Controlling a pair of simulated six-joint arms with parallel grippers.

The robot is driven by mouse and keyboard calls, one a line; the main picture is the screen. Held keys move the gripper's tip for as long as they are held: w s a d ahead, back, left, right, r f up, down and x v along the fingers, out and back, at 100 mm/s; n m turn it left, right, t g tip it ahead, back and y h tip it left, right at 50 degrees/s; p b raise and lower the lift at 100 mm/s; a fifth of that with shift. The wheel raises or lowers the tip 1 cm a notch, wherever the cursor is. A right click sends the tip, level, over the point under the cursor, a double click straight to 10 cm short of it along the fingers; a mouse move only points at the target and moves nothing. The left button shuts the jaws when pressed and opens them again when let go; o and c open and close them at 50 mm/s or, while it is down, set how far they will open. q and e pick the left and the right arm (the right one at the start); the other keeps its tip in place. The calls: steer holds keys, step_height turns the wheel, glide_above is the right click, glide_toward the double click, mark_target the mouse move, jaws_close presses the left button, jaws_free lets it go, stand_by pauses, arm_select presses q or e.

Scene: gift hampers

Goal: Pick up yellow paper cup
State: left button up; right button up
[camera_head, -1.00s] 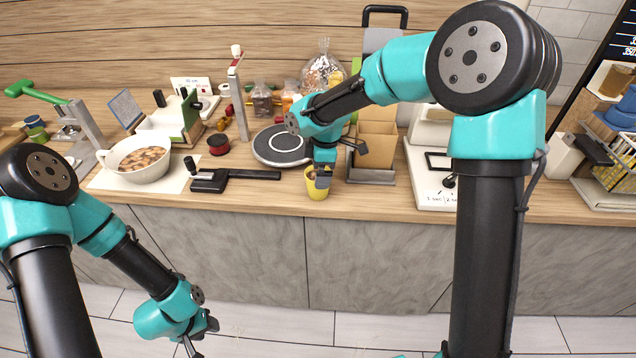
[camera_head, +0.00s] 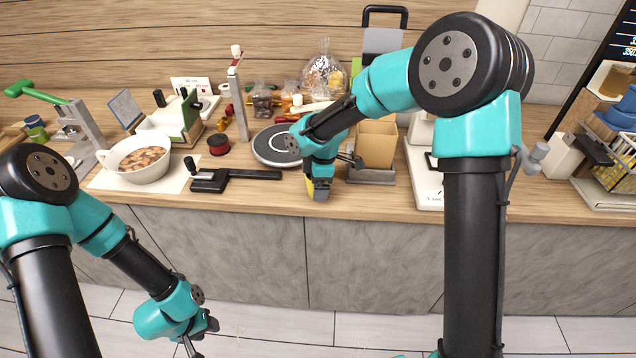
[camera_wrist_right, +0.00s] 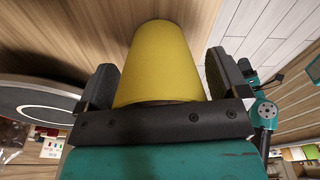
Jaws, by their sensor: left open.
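The yellow paper cup (camera_head: 310,189) stands near the front edge of the counter and is mostly hidden by my right gripper (camera_head: 320,188) in the head view. In the right wrist view the cup (camera_wrist_right: 160,65) fills the space between the two dark fingers of my right gripper (camera_wrist_right: 165,80). One finger is on each side, close to the cup wall; whether both touch it is unclear. My left gripper (camera_head: 202,338) is open and empty, low in front of the counter.
A round dark plate (camera_head: 278,146) lies left of the cup and a brown box holder (camera_head: 376,145) stands to its right. A black-handled tool (camera_head: 235,175) and a white bowl of brown pieces (camera_head: 142,157) are further left. The counter's front edge (camera_head: 300,211) is close.

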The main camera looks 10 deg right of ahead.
steer(key=c, duration=0.8)
steer(key=shift+r, duration=0.25)
steer(key=shift+s+r, duration=0.1)
steer(key=shift+r, duration=1.5)
steer(key=shift+s+a+r, duration=0.2)
steer(key=shift+s+a, duration=0.45)
steer(key=shift+s, duration=1.9)
steer(key=shift+s+a+r, duration=0.25)
steer(key=shift+s+a, duration=0.4)
steer(key=shift+s, duration=1.85)
steer(key=shift+s+a+r, duration=0.2)
steer(key=shift+s+a, duration=0.45)
steer(key=shift+s, duration=1.9)
steer(key=shift+s, duration=0.1)
steer(key=o, duration=0.4)
steer(key=c, duration=0.4)
